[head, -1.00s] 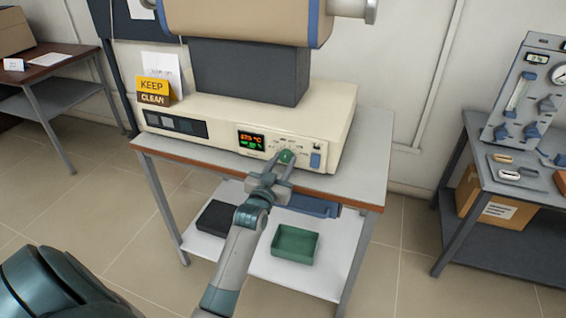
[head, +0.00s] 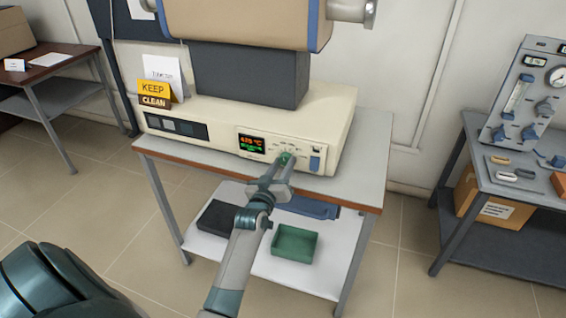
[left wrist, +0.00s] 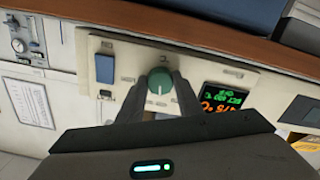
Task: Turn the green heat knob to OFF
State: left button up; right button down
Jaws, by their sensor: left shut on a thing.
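The green heat knob (head: 286,158) is on the front panel of the cream furnace base (head: 222,118). In the left wrist view the round knob (left wrist: 160,84) shows a pale pointer line running nearly straight up and down in the picture. My left gripper (head: 284,162) reaches the panel from below. In the left wrist view its fingers (left wrist: 160,92) stand on either side of the knob and are shut on it. The lit display (head: 251,143) is left of the knob, and a blue switch (head: 315,162) is right of it. My right gripper is not in view.
The furnace stands on a grey table with a brown edge (head: 290,191). A green tray (head: 296,244) and a dark tray (head: 216,218) sit on the lower shelf. A KEEP CLEAN sign (head: 154,93) stands on the base. A side table with instruments (head: 515,180) is at right.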

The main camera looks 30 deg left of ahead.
pick_arm(q)
jog(key=n+p, duration=0.1)
jog(key=n, duration=0.2)
jog(key=shift+r+n, duration=0.1)
jog(key=shift+n, duration=0.3)
jog(key=n+p, duration=0.1)
jog(key=n, duration=0.1)
jog(key=shift+n, duration=0.4)
jog(key=n+p, duration=0.1)
jog(key=n, duration=0.3)
jog(key=shift+n+p, duration=0.4)
jog(key=shift+n, duration=0.9)
jog(key=o, duration=1)
jog(key=shift+o, duration=0.2)
